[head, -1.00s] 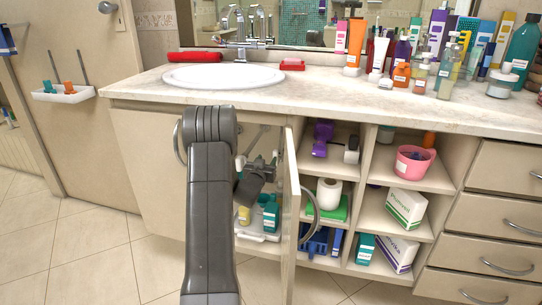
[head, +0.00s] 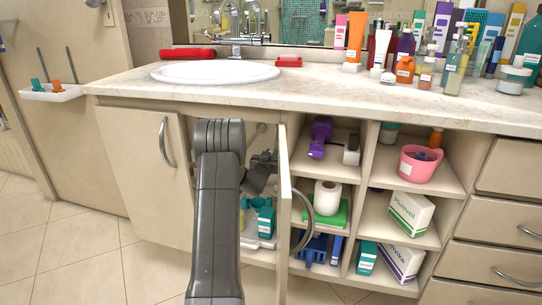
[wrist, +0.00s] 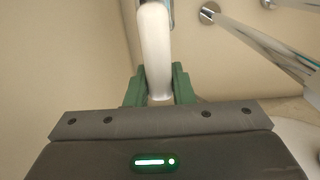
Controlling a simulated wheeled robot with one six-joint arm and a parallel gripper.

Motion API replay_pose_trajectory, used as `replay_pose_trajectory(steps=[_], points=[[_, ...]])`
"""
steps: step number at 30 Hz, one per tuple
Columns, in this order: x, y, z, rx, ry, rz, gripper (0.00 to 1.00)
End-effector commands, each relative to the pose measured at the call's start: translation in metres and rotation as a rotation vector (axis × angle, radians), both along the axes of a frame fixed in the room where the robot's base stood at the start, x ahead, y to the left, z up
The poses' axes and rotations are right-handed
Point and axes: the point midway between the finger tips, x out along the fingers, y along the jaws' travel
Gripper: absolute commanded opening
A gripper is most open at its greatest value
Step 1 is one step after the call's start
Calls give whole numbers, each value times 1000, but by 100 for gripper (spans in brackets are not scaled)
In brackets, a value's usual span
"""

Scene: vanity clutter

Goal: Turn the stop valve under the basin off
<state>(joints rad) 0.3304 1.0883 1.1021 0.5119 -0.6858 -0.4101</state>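In the wrist view, a long white rounded piece (wrist: 155,40), which looks like the stop valve's lever, comes down from the top edge. Its lower end lies between the green fingers of my gripper (wrist: 158,82). The fingers lie close against both its sides and no gap shows. In the head view, my gripper (head: 256,180) is inside the open basin cabinet, partly hidden behind my arm. The valve body and the lever's far end are not clearly seen.
The open cabinet door (head: 284,215) stands close to the right of my arm. Teal bottles (head: 266,222) stand on the cabinet floor below my gripper. Chrome pipes (wrist: 265,42) cross the upper right of the wrist view. The basin (head: 215,73) is above.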

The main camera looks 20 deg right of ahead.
Motion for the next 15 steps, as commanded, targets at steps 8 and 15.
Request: replay_pose_trajectory(steps=[8, 15], points=[[0, 0, 0, -1, 1, 0, 0], [1, 1, 1, -38, 28, 0, 0]])
